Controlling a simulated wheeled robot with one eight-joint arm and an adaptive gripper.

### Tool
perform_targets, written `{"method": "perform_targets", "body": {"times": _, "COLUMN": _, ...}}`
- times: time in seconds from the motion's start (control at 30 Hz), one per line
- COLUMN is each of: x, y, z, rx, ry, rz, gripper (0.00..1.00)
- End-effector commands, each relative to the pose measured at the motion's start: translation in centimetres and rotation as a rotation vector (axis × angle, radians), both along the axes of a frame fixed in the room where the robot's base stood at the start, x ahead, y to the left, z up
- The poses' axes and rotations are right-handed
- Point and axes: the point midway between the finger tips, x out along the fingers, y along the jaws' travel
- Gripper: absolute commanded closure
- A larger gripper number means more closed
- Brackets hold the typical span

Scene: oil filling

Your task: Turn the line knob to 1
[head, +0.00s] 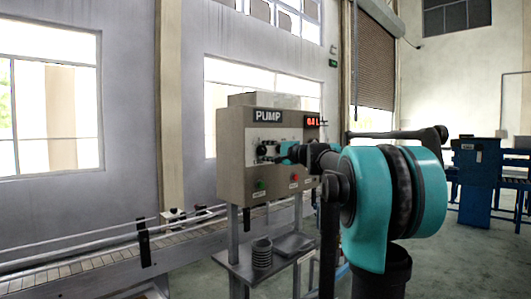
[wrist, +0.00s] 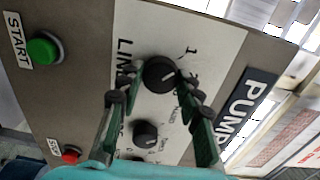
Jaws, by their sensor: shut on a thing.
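The grey pump panel (head: 235,155) stands ahead of my arm in the head view, with a PUMP label on top. The black round line knob (wrist: 158,73) sits on a pale plate beside a partly covered "LIN..." label. A "1" is printed to its upper right. A short white mark on the knob points up and right, roughly towards the "1"; exact alignment is unclear. My gripper (wrist: 152,90) has one finger on each side of this knob and is shut on it.
A second black knob (wrist: 145,133) sits just below, between my fingers. A green START button (wrist: 45,48) and a red STOP button (wrist: 71,155) are on the panel's left. A red display (head: 313,121) is lit. A conveyor (head: 90,270) runs at the left.

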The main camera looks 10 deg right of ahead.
Motion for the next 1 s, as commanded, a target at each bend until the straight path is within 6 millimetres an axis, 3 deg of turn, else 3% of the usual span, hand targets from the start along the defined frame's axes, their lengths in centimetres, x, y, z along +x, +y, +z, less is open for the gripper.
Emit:
{"method": "perform_targets", "body": {"times": 0.43, "x": -0.07, "y": 0.02, "z": -0.13, "rx": -0.013, "ry": -0.007, "rz": 0.001, "gripper": 0.94}}
{"method": "perform_targets", "body": {"times": 0.47, "x": -0.07, "y": 0.02, "z": -0.13, "rx": -0.013, "ry": -0.007, "rz": 0.001, "gripper": 0.63}}
{"method": "perform_targets", "body": {"times": 0.6, "x": -0.05, "y": 0.01, "z": -0.09, "rx": -0.012, "ry": -0.006, "rz": 0.001, "gripper": 0.45}}
{"method": "perform_targets", "body": {"times": 1.0, "x": -0.5, "y": -0.4, "z": -0.03, "rx": -0.009, "ry": -0.006, "rz": -0.001, "gripper": 0.44}}
